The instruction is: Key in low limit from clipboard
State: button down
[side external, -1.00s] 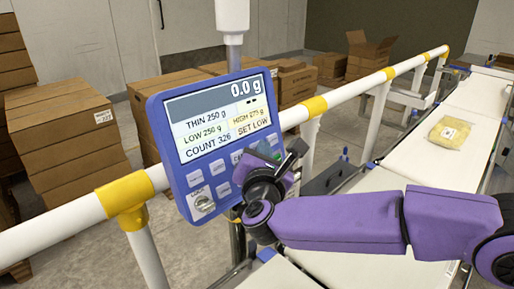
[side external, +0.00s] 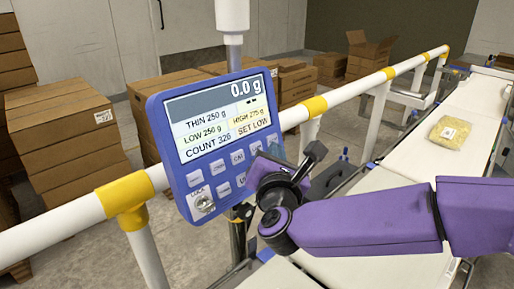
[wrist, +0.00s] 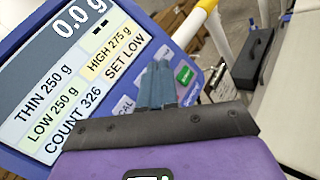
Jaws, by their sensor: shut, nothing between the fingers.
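The blue checkweigher panel (side external: 158,125) stands on a post, its screen facing me. The screen (side external: 220,120) reads 0.0 g, THIN 250 g, LOW 250 g, HIGH 275 g, COUNT 326 and SET LOW, with two dashes above. Light keys (side external: 223,187) sit below it, with a keyed lock (side external: 203,203) at lower left. My gripper (side external: 258,165) is in front of the panel's lower right and hides some keys. In the wrist view its fingers (wrist: 160,72) are shut and empty, beside a green key (wrist: 185,74). Contact with a key cannot be told.
A white rail (side external: 70,228) with yellow joints runs behind the panel. A yellow package (side external: 450,132) lies on the white belt at right. Cardboard boxes (side external: 62,140) stand beyond the rail. A dark case (wrist: 252,58) is right of the panel.

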aim_at(243, 179)
jog(key=shift+s+d+r, duration=0.25)
jog(key=shift+s+d, duration=0.3)
jog(key=shift+s+d+r, duration=0.2)
jog(key=shift+s+d, duration=0.35)
dwell(3.6)
jog(key=s+f, duration=0.3)
jog(key=s, duration=0.4)
jog(key=shift+f, duration=0.4)
jog(key=w+a+f, duration=0.2)
jog(key=w+a, duration=0.4)
jog(key=shift+f, duration=0.2)
dwell(1.4)
